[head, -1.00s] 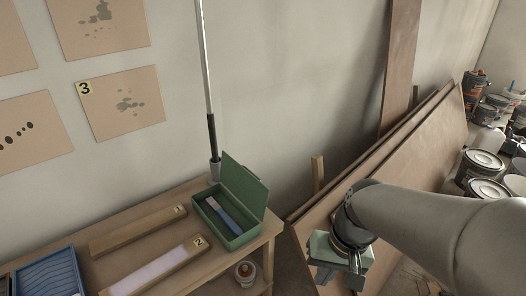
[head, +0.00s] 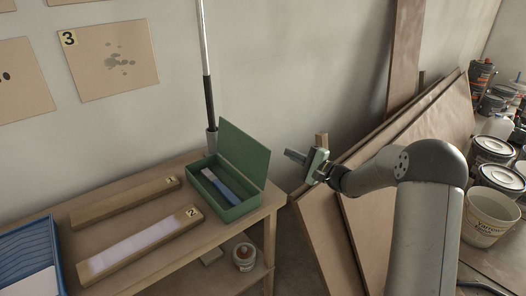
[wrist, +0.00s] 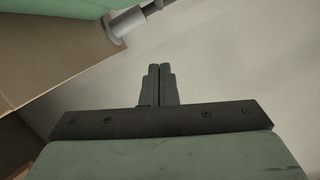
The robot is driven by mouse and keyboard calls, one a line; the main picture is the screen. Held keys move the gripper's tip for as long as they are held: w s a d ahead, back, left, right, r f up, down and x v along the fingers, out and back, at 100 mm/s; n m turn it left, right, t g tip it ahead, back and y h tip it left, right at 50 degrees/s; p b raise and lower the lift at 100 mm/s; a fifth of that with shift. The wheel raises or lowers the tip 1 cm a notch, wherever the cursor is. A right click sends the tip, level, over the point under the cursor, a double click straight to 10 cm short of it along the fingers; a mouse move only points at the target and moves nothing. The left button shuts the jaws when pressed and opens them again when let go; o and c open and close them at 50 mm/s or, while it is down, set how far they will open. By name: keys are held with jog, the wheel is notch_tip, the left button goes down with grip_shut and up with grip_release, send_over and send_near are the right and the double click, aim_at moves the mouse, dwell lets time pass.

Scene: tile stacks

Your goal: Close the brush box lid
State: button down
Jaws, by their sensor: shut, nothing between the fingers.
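The green brush box (head: 228,197) stands on the right end of the wooden bench. Its lid (head: 244,152) is open and leans up at the back right side. A brush with a blue part (head: 219,184) lies inside the box. My gripper (head: 289,154) is shut and empty, in the air to the right of the lid and apart from it. In the wrist view the two dark fingertips (wrist: 159,70) are together. A blurred green surface (wrist: 45,15) fills the upper left corner there, probably the lid.
Two wooden strips, marked 1 (head: 125,201) and 2 (head: 140,246), lie on the bench (head: 75,183). A blue tray (head: 30,262) is at the left. A pole (head: 208,95) stands behind the box. Leaning boards (head: 400,140) and paint cans (head: 492,152) are at the right.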

aim_at(245, 149)
jog(key=w+a+r, duration=0.1)
jog(key=a, duration=0.4)
jog(key=w+a+r, duration=0.1)
jog(key=w+a, duration=0.1)
jog(key=a, duration=0.3)
jog(key=shift+w+a+r, duration=0.25)
jog(key=shift+w+a, duration=0.05)
jog(key=shift+a, duration=0.1)
jog(key=shift+b, duration=0.3)
